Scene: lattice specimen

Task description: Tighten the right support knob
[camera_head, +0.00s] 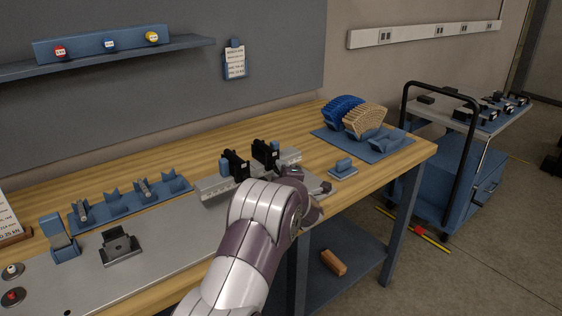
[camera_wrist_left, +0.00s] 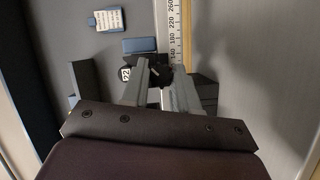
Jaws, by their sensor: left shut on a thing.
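Two black supports stand on the grey metal rail fixture (camera_head: 215,187) in the head view. My left arm reaches in from the bottom and hides the right support's front side and most of the gripper. In the left wrist view my left gripper (camera_wrist_left: 160,73) has its two grey fingers closed around a small black knob (camera_wrist_left: 155,70) at the support. Only part of the knob shows between the fingertips. My right gripper is in neither view.
A scale strip (camera_wrist_left: 172,27) runs along the fixture. Blue holders (camera_head: 128,205) and a small black-topped stand (camera_head: 119,246) are left of the fixture. A blue mat (camera_head: 345,147) with blue and tan lattice pieces (camera_head: 362,118) lies right. A blue cart (camera_head: 440,160) stands beyond the bench.

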